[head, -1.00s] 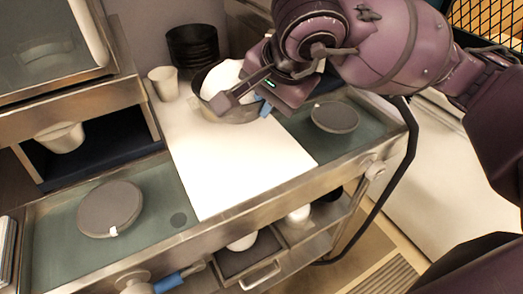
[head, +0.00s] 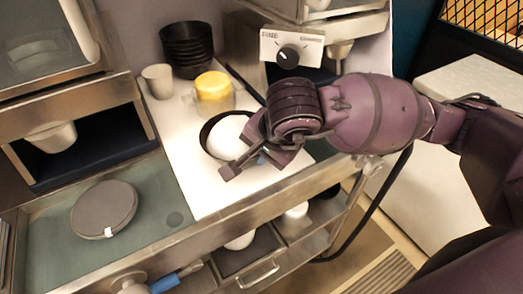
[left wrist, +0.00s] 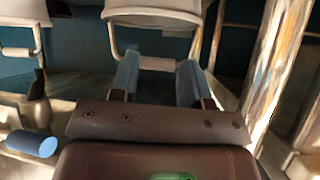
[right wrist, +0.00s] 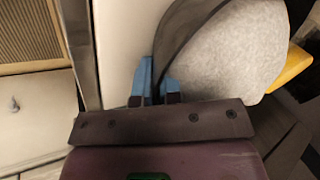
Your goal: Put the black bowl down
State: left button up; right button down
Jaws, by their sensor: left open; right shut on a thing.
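The black bowl (head: 205,129) with a white, rounded content (head: 228,134) is over the white board (head: 190,180) in the head view. My right gripper (head: 247,163) is shut on the bowl's near right rim. In the right wrist view the right fingers (right wrist: 155,78) are close together at the dark bowl wall (right wrist: 185,42), with the pale content beside them. I cannot tell whether the bowl's base touches the board. My left gripper (left wrist: 158,75) is open and empty in the left wrist view; it is outside the head view.
A stack of black bowls (head: 187,47), a pale cup (head: 158,80) and a yellow-topped container (head: 214,90) stand behind the bowl. A machine with a knob (head: 290,52) is at back right. A round grey lid (head: 103,208) lies left. The board's front left is clear.

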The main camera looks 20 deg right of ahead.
jog(key=shift+f, duration=0.15)
jog(key=c, duration=1.3)
grip_release()
pick_arm(q)
jog(key=shift+s+f, duration=0.25)
jog(key=shift+s, duration=0.05)
